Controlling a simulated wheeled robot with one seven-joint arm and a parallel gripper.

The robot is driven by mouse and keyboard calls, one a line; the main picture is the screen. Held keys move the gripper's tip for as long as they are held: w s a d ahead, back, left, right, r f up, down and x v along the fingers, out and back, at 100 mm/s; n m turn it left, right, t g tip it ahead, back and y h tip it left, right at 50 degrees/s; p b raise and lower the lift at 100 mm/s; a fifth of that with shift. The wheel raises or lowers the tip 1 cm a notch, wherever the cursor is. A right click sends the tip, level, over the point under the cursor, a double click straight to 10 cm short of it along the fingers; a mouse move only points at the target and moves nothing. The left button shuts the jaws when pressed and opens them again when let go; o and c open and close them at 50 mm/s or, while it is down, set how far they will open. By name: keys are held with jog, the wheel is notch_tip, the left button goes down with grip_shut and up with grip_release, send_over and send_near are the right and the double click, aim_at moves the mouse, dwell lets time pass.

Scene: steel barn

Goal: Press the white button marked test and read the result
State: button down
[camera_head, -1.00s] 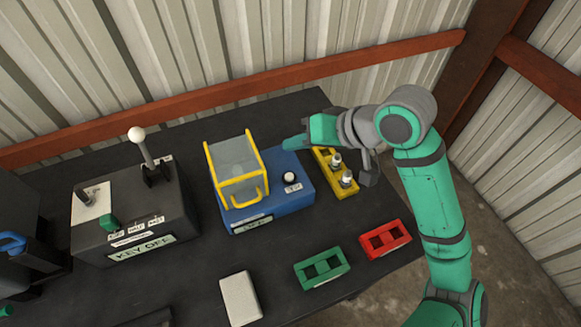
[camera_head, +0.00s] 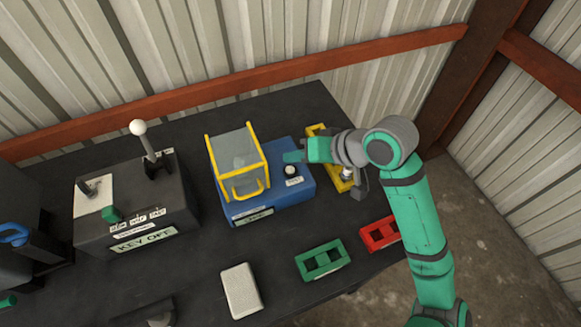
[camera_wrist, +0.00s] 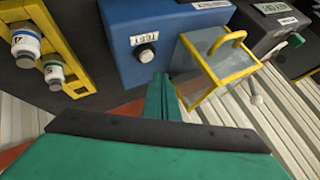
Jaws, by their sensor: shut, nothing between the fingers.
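The white button (camera_head: 291,170) sits on top of the blue box (camera_head: 290,198), beside a small label. In the wrist view the button (camera_wrist: 147,55) is close beyond my fingertips, next to a label that reads TEST. My gripper (camera_head: 290,157) is shut and empty, just behind the button in the head view. Its fingers (camera_wrist: 161,85) point toward the button and look apart from it. A clear cover with a yellow frame (camera_head: 237,165) stands on the left part of the box. A label on the box's front (camera_head: 255,217) is too small to read.
A yellow rack (camera_head: 318,130) with small vials, partly hidden by my arm, stands right of the box. Green (camera_head: 322,261) and red (camera_head: 378,236) holders and a white block (camera_head: 241,290) lie in front. A dark box marked KEY OFF (camera_head: 146,240) with levers stands left.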

jog(key=shift+f, duration=0.8)
jog(key=shift+f, duration=0.2)
dwell(1.4)
jog(key=shift+f, duration=0.25)
jog(key=shift+f, duration=0.15)
dwell(0.5)
jog(key=shift+s+f, duration=0.1)
jog(key=shift+f, duration=0.1)
dwell(0.6)
jog(key=shift+r, duration=0.8)
